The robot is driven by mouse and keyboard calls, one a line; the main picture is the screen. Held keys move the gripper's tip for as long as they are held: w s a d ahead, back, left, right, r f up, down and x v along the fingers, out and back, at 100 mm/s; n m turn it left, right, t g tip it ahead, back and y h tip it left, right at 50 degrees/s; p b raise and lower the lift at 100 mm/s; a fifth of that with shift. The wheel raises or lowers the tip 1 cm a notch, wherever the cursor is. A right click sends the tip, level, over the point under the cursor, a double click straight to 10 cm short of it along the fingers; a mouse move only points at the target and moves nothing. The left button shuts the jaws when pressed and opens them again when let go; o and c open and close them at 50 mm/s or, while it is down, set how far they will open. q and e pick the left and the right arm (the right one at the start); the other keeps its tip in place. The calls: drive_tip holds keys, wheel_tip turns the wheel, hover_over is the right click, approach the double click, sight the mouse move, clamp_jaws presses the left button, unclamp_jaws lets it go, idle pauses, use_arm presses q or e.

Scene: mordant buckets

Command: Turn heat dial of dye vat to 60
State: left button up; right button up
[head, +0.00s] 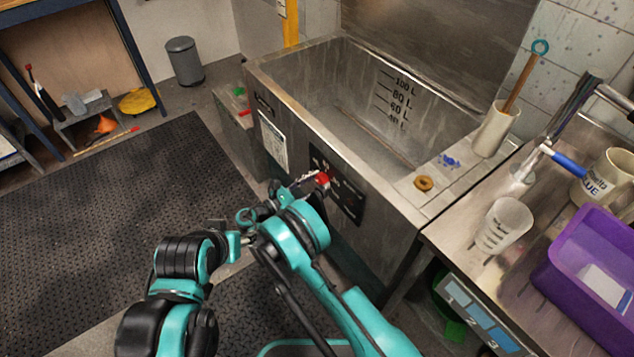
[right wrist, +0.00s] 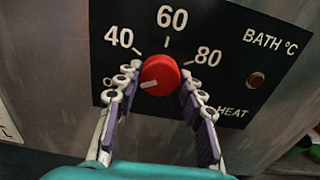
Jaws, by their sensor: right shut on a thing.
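The red heat dial (right wrist: 162,72) sits on a black panel (right wrist: 225,60) marked 40, 60 and 80, with "BATH °C" and "HEAT" lettering. Its white pointer mark is at the lower left, below the 40 and away from the 60 at the top. My right gripper (right wrist: 160,78) has one finger on each side of the dial and is shut on it. In the head view the dial (head: 323,179) shows red at the tip of my right gripper (head: 312,183), on the front of the metal dye vat (head: 390,190).
A round indicator (right wrist: 256,80) is right of the dial. The counter beside the vat holds a measuring cup (head: 505,225), a purple tub (head: 575,285) and a mug (head: 607,175). A dark floor mat (head: 110,210) lies clear at left.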

drive_tip(key=shift+m, duration=0.4)
drive_tip(key=m, duration=1.3)
drive_tip(key=shift+m, duration=0.3)
drive_tip(key=m, duration=0.4)
drive_tip(key=shift+m, duration=0.3)
drive_tip(key=m, duration=0.4)
drive_tip(key=shift+d+m, duration=0.1)
drive_tip(key=shift+m, duration=0.2)
drive_tip(key=o, duration=1.2)
drive_tip(key=shift+c, duration=0.2)
